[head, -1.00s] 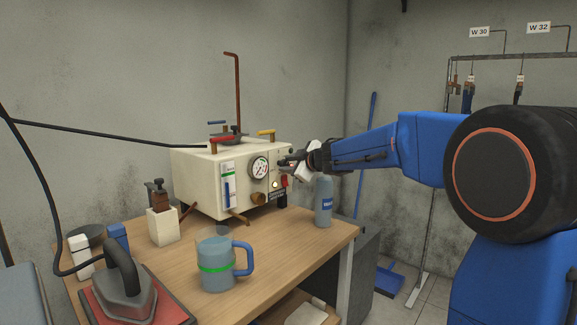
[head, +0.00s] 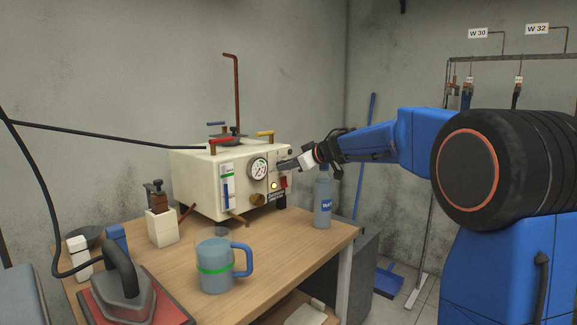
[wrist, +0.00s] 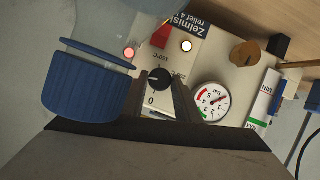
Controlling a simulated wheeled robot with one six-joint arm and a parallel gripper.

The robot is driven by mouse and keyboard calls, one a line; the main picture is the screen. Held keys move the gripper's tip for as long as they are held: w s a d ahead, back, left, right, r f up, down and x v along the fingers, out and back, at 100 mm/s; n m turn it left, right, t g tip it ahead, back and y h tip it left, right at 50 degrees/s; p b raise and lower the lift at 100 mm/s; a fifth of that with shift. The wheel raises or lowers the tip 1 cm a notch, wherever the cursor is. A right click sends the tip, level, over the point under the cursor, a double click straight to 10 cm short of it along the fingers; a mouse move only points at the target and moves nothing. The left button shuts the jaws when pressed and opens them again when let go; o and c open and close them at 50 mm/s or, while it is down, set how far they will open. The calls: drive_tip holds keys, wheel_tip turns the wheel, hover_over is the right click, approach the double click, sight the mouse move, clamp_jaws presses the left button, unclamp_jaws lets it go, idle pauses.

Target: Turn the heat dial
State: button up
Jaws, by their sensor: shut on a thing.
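The heat dial (wrist: 160,79) is a small black knob with a white pointer mark, on the front panel of a cream steam generator (head: 195,180). A scale marked 0, 150°C and a partly covered 200 surrounds it in the wrist view. My gripper (wrist: 160,82) has one dark finger on each side of the knob and is shut on it. In the head view my gripper (head: 283,166) reaches the panel's right side from the right, and its fingers hide the dial.
A water bottle (head: 322,205) stands close below my wrist; its blue cap (wrist: 84,86) is beside the gripper. A pressure gauge (head: 258,169), red switch (wrist: 162,36) and brass knob (wrist: 246,53) are nearby. A jug (head: 214,263) and iron (head: 122,275) occupy the table front.

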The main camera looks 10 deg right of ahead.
idle(0.5)
drive_tip(key=o, duration=1)
drive_tip(key=shift+o, duration=0.2)
drive_tip(key=v, duration=1.7)
drive_tip(key=shift+d, duration=0.3)
drive_tip(key=shift+r, duration=0.15)
